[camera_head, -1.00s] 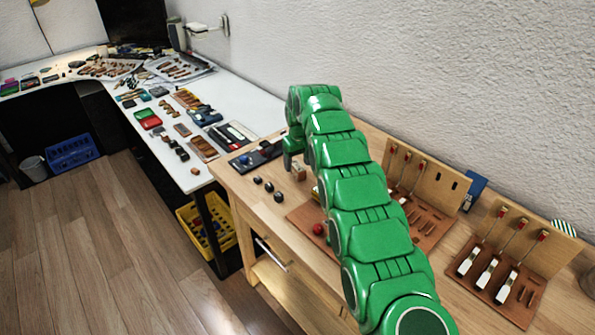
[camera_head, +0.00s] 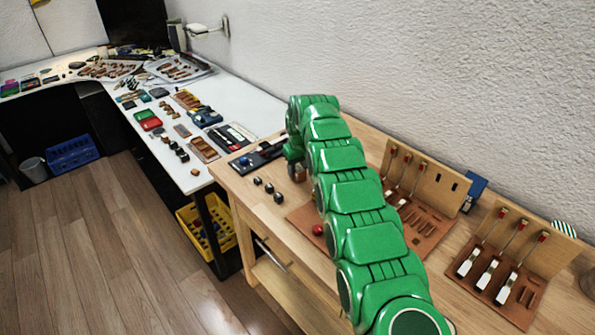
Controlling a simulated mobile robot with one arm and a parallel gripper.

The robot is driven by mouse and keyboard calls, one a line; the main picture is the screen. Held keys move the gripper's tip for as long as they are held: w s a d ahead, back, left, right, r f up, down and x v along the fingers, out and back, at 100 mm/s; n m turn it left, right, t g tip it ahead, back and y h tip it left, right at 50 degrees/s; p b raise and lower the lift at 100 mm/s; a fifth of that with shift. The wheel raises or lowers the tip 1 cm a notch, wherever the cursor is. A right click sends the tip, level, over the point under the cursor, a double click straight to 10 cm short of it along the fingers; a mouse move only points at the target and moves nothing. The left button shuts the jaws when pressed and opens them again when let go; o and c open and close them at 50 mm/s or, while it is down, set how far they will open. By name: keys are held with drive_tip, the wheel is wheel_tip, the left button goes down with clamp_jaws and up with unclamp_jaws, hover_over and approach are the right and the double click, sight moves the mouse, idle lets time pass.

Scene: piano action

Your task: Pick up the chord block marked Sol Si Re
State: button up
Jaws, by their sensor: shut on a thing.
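My green arm reaches over the wooden bench, and my gripper (camera_head: 295,168) points down near the bench's left part. It is shut on a small light wooden block (camera_head: 299,177), which is mostly hidden behind the fingers. No marking on the block can be read from here, so I cannot tell whether it says Sol Si Re. The block is low, at or just above the bench top; I cannot tell which.
Several small dark blocks (camera_head: 269,188) lie left of my gripper. A dark tray (camera_head: 262,156) is behind it. A second key model (camera_head: 500,270) stands right. A white table (camera_head: 245,100) adjoins the bench (camera_head: 255,215).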

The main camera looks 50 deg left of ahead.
sight(297, 167)
drive_tip(key=shift+r, duration=1.45)
drive_tip(key=shift+s+d+r, duration=0.15)
drive_tip(key=shift+d+r, duration=0.1)
drive_tip(key=shift+r, duration=0.3)
drive_tip(key=s+d+r, duration=0.7)
drive_tip(key=d+r, duration=0.2)
drive_tip(key=d, duration=0.2)
drive_tip(key=shift+s+d, duration=0.15)
